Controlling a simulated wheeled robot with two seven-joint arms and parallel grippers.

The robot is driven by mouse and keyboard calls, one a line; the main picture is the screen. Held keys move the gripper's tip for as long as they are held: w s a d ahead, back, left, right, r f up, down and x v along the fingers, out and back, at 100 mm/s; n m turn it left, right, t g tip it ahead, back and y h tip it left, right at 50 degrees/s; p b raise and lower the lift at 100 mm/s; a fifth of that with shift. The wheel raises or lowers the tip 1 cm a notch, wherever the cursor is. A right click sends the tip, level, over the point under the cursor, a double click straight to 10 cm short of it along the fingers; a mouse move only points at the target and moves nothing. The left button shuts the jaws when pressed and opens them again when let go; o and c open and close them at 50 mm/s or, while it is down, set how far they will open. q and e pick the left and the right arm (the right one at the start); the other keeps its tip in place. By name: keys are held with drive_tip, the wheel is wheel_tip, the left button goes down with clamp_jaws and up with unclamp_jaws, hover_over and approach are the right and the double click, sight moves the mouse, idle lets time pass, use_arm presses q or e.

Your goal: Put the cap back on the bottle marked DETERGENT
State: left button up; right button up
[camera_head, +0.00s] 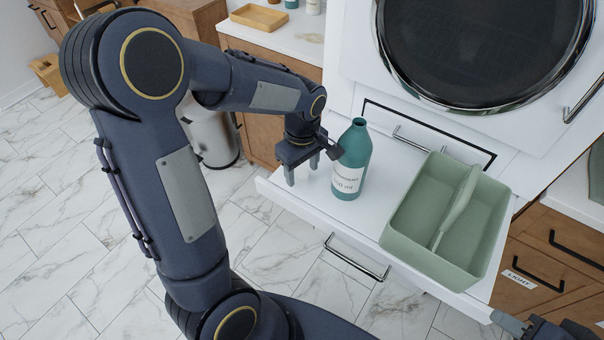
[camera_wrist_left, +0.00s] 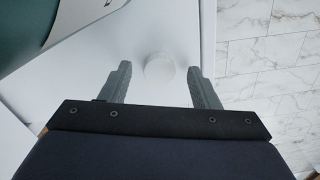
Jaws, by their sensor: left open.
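The teal bottle (camera_head: 352,160) stands upright and uncapped on the white pull-out shelf (camera_head: 330,222); its label is too small to read fully. Its side and label edge also show in the left wrist view (camera_wrist_left: 25,30). A round white cap (camera_wrist_left: 159,67) lies on the white surface, between and just beyond the fingertips of my open left gripper (camera_wrist_left: 158,75). In the head view my left gripper (camera_head: 302,168) points down, left of the bottle, and I cannot make out the cap there. My right gripper (camera_head: 520,325) is only partly in view at the bottom right corner.
A green divided caddy (camera_head: 412,248) stands on the shelf right of the bottle. A white machine with a round dark door (camera_head: 485,45) is behind. A wooden tray (camera_head: 258,17) lies on the back counter. Wooden drawers (camera_head: 545,255) are at right; open marble floor lies left.

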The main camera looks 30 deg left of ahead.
use_arm(q)
drive_tip(key=shift+f, duration=0.35)
drive_tip(key=c, duration=1)
drive_tip(key=shift+c, duration=0.2)
drive_tip(key=shift+r, duration=0.1)
